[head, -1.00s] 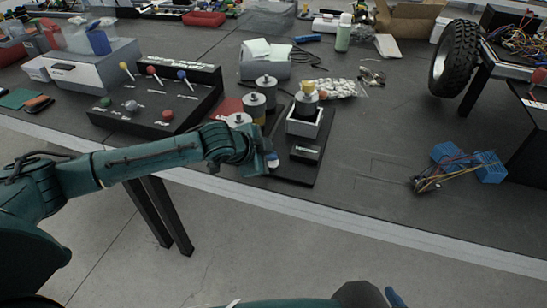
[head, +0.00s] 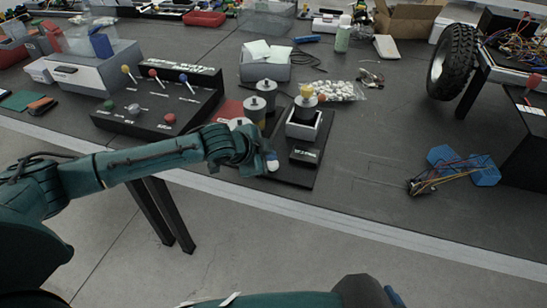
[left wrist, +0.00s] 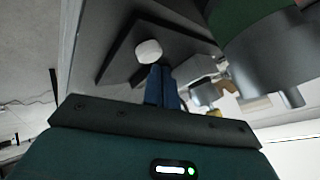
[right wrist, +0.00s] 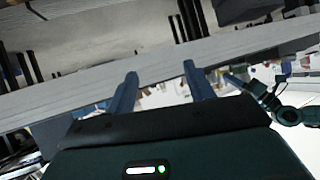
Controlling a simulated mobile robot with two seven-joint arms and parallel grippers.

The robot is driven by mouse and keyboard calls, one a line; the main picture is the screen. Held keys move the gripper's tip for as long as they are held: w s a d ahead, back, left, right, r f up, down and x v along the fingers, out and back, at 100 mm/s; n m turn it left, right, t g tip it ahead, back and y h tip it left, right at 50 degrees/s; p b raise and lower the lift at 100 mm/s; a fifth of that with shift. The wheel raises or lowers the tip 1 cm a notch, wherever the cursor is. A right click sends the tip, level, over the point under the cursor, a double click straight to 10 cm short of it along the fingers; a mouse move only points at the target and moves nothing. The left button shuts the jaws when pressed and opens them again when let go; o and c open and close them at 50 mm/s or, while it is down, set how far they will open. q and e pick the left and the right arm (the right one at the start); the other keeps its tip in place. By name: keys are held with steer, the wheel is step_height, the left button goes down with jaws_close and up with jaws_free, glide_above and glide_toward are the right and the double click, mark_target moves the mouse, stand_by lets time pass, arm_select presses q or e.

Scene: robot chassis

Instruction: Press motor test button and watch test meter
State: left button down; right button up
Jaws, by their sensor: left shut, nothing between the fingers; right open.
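A black test stand (head: 297,179) on the table holds a motor with a yellow top (head: 306,97) in a white-edged holder. A small black box with a white label (head: 304,156), perhaps the meter, sits at its front; I cannot read it. A round white button (head: 272,167) is on the stand's front left; it shows clearly in the left wrist view (left wrist: 148,51). My left gripper (head: 270,156) is shut and empty, its blue fingertips (left wrist: 160,68) very close to the button; contact is unclear. My right gripper (right wrist: 158,72) is open and empty near the table edge.
Several grey motors (head: 254,110) stand just behind the left gripper. A lever panel (head: 165,103) is to the left. Blue blocks with wires (head: 470,166) and a wheel (head: 453,60) are to the right. The table's front right is mostly clear.

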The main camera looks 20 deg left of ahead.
arm_select(q)
step_height(320, 180, up, 4)
steer(key=p, duration=0.3)
steer(key=shift+f, duration=0.15)
steer(key=shift+r+p, duration=0.35)
steer(key=shift+p, duration=0.15)
steer(key=shift+r+p, duration=0.25)
steer(key=shift+p, duration=0.1)
steer(key=shift+r, duration=0.1)
arm_select(e)
steer(key=shift+s+d+r+g+h, duration=0.1)
steer(key=shift+d+r+g+h, duration=0.2)
steer(key=shift+r, duration=0.3)
steer(key=shift+s+d+r+g+h, duration=0.1)
steer(key=shift+d+r+h, duration=0.1)
steer(key=shift+d+r, duration=0.3)
steer(key=shift+a+r, duration=0.1)
steer(key=shift+w, duration=0.1)
